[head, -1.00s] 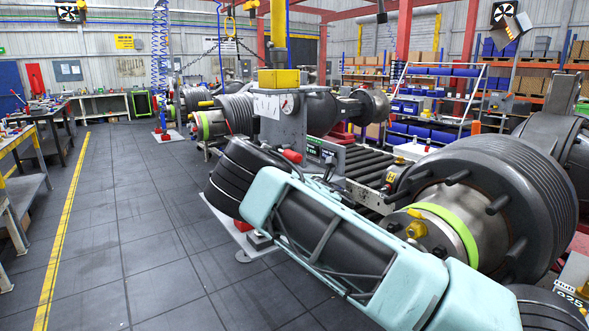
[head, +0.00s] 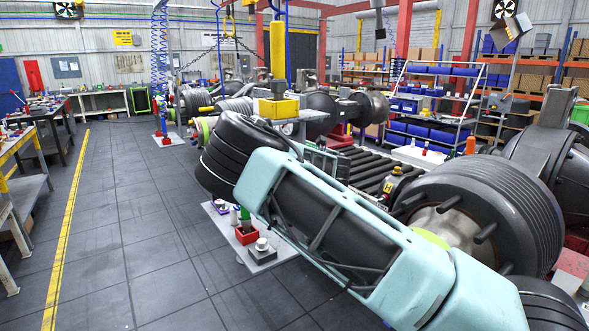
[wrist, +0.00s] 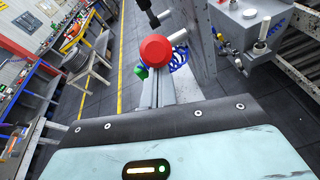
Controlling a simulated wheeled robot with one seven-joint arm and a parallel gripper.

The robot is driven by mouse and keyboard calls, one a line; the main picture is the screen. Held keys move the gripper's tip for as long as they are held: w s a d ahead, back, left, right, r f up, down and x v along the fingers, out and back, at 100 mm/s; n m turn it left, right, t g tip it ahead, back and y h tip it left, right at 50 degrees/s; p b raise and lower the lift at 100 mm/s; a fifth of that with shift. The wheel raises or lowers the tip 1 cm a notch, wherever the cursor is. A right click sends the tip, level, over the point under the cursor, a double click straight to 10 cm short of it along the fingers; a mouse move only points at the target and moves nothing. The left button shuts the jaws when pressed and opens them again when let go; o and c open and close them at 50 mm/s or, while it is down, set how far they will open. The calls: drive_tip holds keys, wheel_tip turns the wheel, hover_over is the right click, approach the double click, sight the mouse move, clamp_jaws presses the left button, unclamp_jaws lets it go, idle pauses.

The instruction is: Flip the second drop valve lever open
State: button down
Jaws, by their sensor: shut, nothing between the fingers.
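My gripper (wrist: 163,88) shows in the wrist view as narrow grey parts beyond the dark edge of my pale blue wrist; it is shut and empty. In the head view my pale blue arm hides it. A round red part (wrist: 155,49) is just past the fingers in the wrist view, with a blue coiled hose (wrist: 180,58) behind it and a small green part (wrist: 142,72) beside it. I cannot tell whether the red part touches the fingers. No valve lever can be made out for certain. In the head view a blue coiled hose (head: 160,55) hangs at the far left station.
A floor plate (head: 216,217) with a red box (head: 248,234) lies left of my arm. A large ribbed drum (head: 490,205) and a roller conveyor (head: 368,168) are at the right. Workbenches (head: 30,150) line the left. The dark tiled floor between is clear.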

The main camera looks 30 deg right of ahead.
drive_tip(key=shift+w+r+b, duration=0.2)
drive_tip(key=shift+w+r, duration=0.2)
drive_tip(key=shift+r, duration=0.35)
drive_tip(key=shift+w+r+b, duration=0.2)
drive_tip(key=shift+w+r, duration=0.15)
drive_tip(key=shift+r, duration=0.35)
drive_tip(key=shift+w+r, duration=0.25)
drive_tip(key=shift+r, duration=0.5)
drive_tip(key=f+b+v, duration=0.1)
drive_tip(key=b+v, duration=0.4)
drive_tip(key=v, duration=1.2)
drive_tip(key=shift+s, duration=0.45)
drive_tip(key=shift+f, duration=0.15)
